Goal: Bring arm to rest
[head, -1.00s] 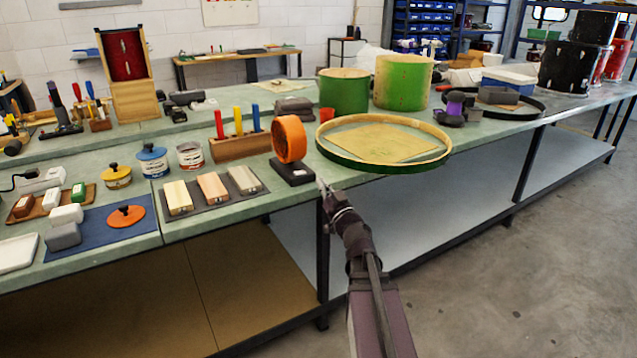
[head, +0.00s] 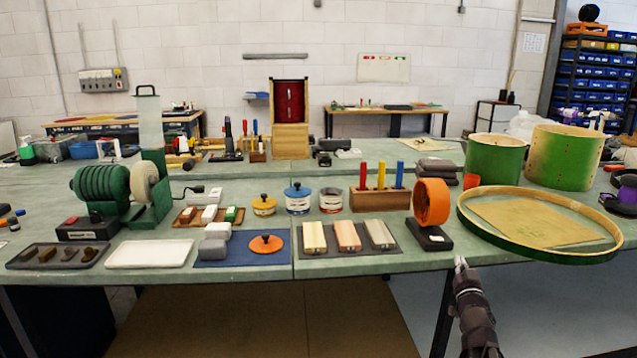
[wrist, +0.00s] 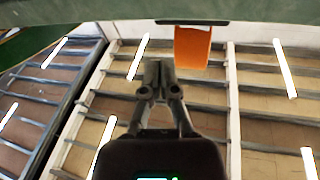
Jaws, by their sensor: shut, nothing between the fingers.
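My gripper (head: 460,262) is shut and empty in the head view. It is in front of the bench's front edge, just below the orange tape roll (head: 432,202) on its black stand, and apart from it. In the wrist view my gripper (wrist: 158,68) has its fingers together with nothing between them. An orange piece (wrist: 192,46), which looks like the tape roll, shows beyond the fingers to the right. My arm comes up from the bottom right of the head view.
The green-topped bench (head: 350,262) runs across the view. A wooden hoop (head: 480,235) lies right of the tape roll, with green drum shells (head: 562,158) behind. Sanding blocks on a dark mat (head: 390,250) lie left. The space before the bench's front edge looks free.

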